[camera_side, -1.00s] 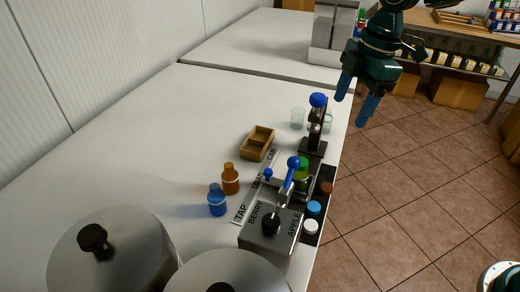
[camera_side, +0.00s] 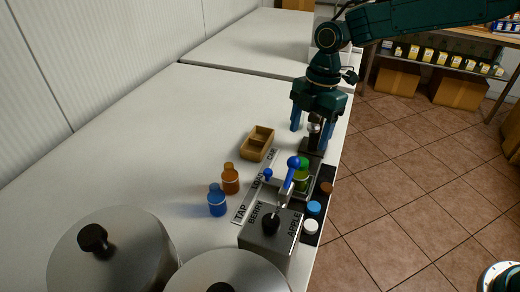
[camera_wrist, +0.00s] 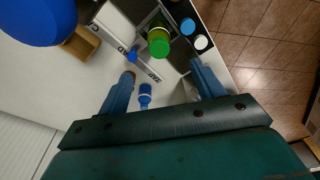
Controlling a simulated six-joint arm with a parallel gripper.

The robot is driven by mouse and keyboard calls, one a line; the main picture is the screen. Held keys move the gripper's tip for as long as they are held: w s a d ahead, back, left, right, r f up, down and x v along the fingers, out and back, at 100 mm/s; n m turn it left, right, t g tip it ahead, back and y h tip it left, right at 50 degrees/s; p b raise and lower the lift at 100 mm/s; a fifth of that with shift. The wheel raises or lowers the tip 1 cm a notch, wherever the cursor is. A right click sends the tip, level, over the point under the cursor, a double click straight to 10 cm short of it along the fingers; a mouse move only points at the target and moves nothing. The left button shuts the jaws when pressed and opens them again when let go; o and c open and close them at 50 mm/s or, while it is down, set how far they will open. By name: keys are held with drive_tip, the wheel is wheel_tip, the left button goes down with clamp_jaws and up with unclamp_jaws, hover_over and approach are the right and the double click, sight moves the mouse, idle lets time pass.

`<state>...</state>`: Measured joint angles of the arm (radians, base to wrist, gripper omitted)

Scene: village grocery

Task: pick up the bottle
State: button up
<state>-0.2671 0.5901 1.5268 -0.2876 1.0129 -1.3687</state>
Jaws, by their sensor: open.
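A green bottle (camera_side: 302,181) stands in the fixture marked LOAD, partly behind a blue-knobbed lever. It also shows in the wrist view (camera_wrist: 158,43), ahead of the fingertips. An orange bottle (camera_side: 230,179) and a blue bottle (camera_side: 217,201) stand upright on the counter to the left. My gripper (camera_side: 312,128) is open and empty, pointing down over the far end of the station, beyond the green bottle. It hides the upper capping stand.
A metal dispenser (camera_side: 270,237) marked BERRY and APPLE stands nearer the camera. A wooden tray (camera_side: 257,144) lies left of my gripper. Brown, blue (camera_side: 313,208) and white caps line the right edge. Large steel pots (camera_side: 110,255) stand in front. The left counter is clear.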

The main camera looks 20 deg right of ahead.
sight(302, 161)
drive_tip(key=f, duration=0.4)
drive_tip(key=a+f, duration=0.1)
drive_tip(key=f, duration=0.2)
drive_tip(key=shift+s, duration=0.15)
drive_tip(key=shift+f, duration=0.1)
drive_tip(key=shift+a+f, duration=0.15)
drive_tip(key=shift+f, duration=2.45)
drive_tip(key=c, duration=1.2)
drive_tip(key=shift+r, duration=0.1)
